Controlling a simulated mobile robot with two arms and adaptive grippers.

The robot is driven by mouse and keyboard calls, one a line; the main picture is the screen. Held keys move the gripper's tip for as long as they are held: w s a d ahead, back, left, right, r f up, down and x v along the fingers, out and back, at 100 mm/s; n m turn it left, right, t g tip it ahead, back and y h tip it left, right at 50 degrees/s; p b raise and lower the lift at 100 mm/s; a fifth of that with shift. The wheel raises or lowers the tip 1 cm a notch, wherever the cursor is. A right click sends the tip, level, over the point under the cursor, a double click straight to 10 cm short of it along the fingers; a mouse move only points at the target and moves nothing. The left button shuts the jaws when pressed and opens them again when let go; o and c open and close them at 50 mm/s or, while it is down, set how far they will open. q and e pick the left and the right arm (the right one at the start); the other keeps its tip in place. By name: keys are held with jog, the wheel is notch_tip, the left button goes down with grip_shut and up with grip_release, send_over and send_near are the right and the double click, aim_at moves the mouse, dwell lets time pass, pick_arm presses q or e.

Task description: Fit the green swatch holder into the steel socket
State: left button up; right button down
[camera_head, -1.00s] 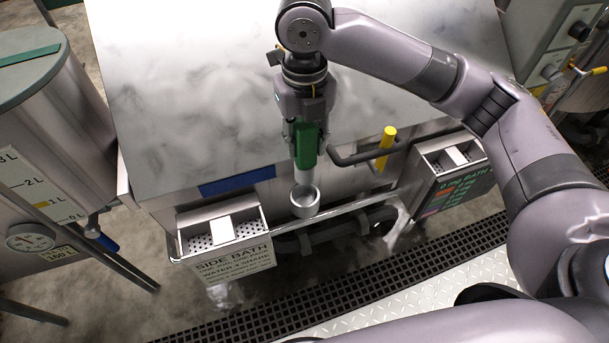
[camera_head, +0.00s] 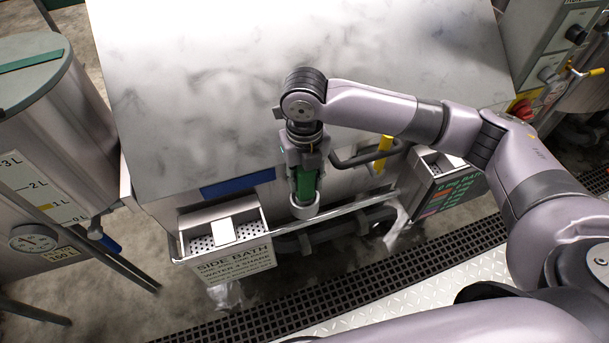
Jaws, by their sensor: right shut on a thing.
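The green swatch holder (camera_head: 306,186) is upright in my right gripper (camera_head: 304,168), which is shut on it. The steel socket (camera_head: 305,210) is a short round cup at the front of the steel machine, directly below the holder. The holder's lower end meets the socket's mouth and appears to be inside it; its tip is hidden, so I cannot tell how deep it sits. My left gripper is not in view.
The side bath tray (camera_head: 186,236) is just left of the socket. The marbled steel top (camera_head: 210,90) is clear. A tank (camera_head: 50,120) stands far left.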

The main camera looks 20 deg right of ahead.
jog(key=shift+f, duration=0.1)
jog(key=c, duration=1.2)
grip_release()
notch_tip(320, 180, up, 12)
jog(key=shift+r+b, duration=0.15)
jog(key=shift+b, duration=0.8)
jog(key=shift+s, duration=0.1)
